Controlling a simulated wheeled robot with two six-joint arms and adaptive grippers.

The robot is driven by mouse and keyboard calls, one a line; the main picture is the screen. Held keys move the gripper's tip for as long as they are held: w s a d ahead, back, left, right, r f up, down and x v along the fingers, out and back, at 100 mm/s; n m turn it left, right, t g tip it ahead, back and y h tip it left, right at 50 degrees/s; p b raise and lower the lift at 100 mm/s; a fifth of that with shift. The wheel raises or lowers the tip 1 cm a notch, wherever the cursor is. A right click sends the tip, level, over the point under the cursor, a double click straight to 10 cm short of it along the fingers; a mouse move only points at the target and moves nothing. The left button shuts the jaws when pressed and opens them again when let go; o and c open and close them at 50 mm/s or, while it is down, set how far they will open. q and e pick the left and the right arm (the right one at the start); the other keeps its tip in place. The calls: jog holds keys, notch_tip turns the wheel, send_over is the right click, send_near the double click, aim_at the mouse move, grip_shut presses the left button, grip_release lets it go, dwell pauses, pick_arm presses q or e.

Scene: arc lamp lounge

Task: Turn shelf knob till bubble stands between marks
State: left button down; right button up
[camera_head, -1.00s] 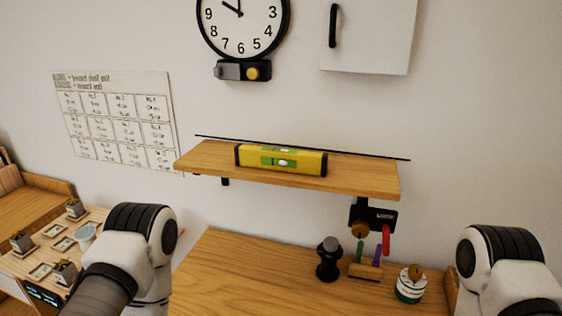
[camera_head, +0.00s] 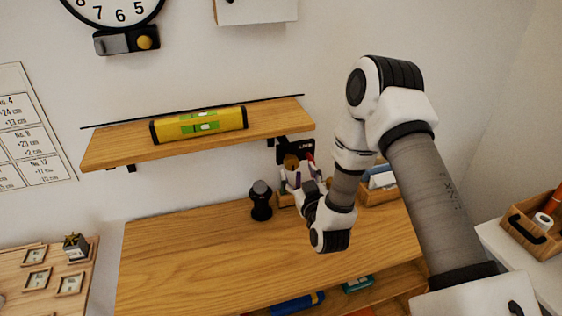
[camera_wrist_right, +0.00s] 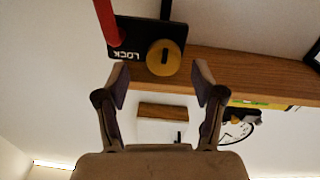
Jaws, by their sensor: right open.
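The wooden shelf (camera_head: 110,152) carries a yellow spirit level (camera_head: 168,131) with green windows. A pale bubble (camera_head: 206,127) shows in it, too small to judge against the marks. The brass knob (camera_head: 291,161) sits on a black lock plate (camera_head: 296,147) under the shelf's right end. In the right wrist view the knob (camera_wrist_right: 163,58) is just beyond the fingertips, in line with the gap between them. My right gripper (camera_wrist_right: 160,82) is open and empty; in the head view it (camera_head: 302,180) is partly hidden near the plate. My left gripper is out of view.
A red lever (camera_wrist_right: 107,22) hangs beside the lock plate. A black object (camera_head: 262,200) stands on the wooden desk (camera_head: 190,250), left of my right gripper. A clock (camera_head: 115,8) hangs above the shelf.

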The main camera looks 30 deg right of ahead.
aim_at(293, 166)
jog(key=x, duration=0.1)
jog(key=p+x, duration=0.1)
jog(key=x, duration=0.3)
jog(key=shift+a, duration=0.35)
jog(key=shift+w+a, duration=0.1)
jog(key=shift+w, duration=0.15)
jog(key=shift+s, duration=0.15)
jog(key=shift+d, duration=0.3)
jog(key=shift+c, duration=1.3)
jog(key=shift+f, duration=0.1)
jog(key=c, duration=0.5)
jog(key=shift+a, duration=0.1)
jog(key=c, duration=0.4)
